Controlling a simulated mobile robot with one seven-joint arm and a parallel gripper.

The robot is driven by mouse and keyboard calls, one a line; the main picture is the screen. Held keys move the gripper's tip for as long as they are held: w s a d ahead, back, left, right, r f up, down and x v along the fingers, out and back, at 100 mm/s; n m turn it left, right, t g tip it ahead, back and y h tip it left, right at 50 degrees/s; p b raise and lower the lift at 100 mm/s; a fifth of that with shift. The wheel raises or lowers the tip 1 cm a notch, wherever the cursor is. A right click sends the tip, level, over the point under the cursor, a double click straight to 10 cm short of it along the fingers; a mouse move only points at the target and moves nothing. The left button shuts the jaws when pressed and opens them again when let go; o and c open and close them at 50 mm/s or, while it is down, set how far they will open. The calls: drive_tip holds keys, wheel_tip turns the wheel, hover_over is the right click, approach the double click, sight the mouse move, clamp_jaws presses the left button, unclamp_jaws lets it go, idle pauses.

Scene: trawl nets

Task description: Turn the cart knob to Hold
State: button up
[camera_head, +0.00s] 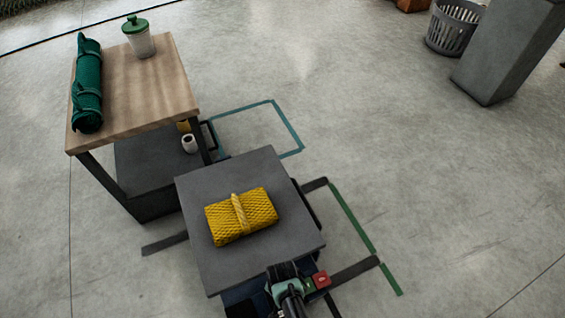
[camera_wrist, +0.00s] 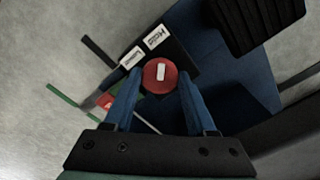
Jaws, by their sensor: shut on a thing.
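The red round knob (camera_wrist: 150,86) with a white bar sits on a dark panel in the wrist view. The blue fingers of my gripper (camera_wrist: 160,78) are shut on it, one at each side. The white bar stands nearly upright in the picture, with its upper end toward a white label (camera_wrist: 156,37) that seems to read Hold. A second white label (camera_wrist: 132,57), its text hard to read, lies to the left. In the head view my gripper (camera_head: 284,272) is at the front edge of the grey-topped cart (camera_head: 205,190); the knob is hidden there.
A yellow netted bundle (camera_head: 240,215) lies on the cart. Red (camera_head: 321,279) and green (camera_head: 308,285) tiles show beside my gripper. A wooden-topped table (camera_head: 140,95) at left bears a green roll (camera_head: 88,85) and a lidded jar (camera_head: 140,42).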

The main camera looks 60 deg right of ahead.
idle(0.5)
drive_tip(key=o, duration=1.4)
drive_tip(key=shift+c, duration=0.2)
wheel_tip(320, 180, up, 13)
drive_tip(key=p, duration=0.8)
